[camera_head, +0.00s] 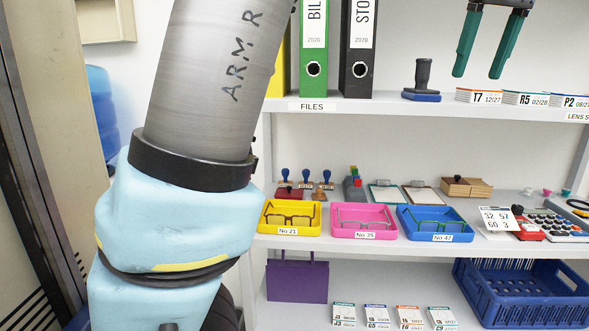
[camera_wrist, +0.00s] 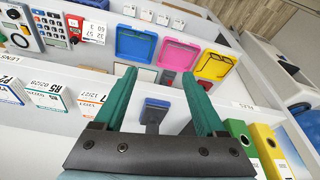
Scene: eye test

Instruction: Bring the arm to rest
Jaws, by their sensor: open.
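My gripper (camera_head: 477,75) hangs in the upper right of the head view, with two green fingers spread apart and pointing down. It is open, with nothing between the fingers. In the wrist view the same two fingers (camera_wrist: 158,74) stand apart, and a dark blue-based stamp (camera_wrist: 156,104) shows beyond the gap between them. My arm (camera_head: 205,90), a grey tube marked "ARM R" above a pale blue joint, crosses the left of the head view and hides part of the shelf's left end.
On the upper shelf are green (camera_head: 314,45) and black (camera_head: 358,50) binders, the stamp (camera_head: 422,82) and small labelled boxes (camera_head: 478,96). Below are yellow (camera_head: 290,231), pink (camera_head: 362,235) and blue (camera_head: 437,237) trays with glasses. A blue crate (camera_head: 522,310) stands at lower right.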

